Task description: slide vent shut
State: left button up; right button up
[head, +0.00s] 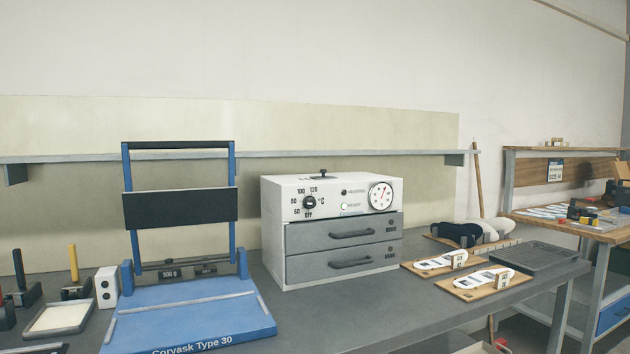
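A white and grey oven (331,228) stands on the grey workbench, with a dial, a round gauge and two closed grey drawers on its front. On its top is a dark vent slider (322,175) with a small raised knob, near the middle of the top. From this angle I cannot tell how far the vent is open. Neither of my grippers is in the head view.
A blue press (190,316) with an upright frame stands left of the oven. Insoles on wooden boards (477,282) and a dark tray (535,257) lie to the right. A grey shelf (290,153) runs along the wall behind. Air above the oven is clear.

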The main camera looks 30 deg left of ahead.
aim_at(323, 171)
jog(key=u, duration=1.55)
jog(key=i, duration=0.65)
jog(key=z, duration=0.9)
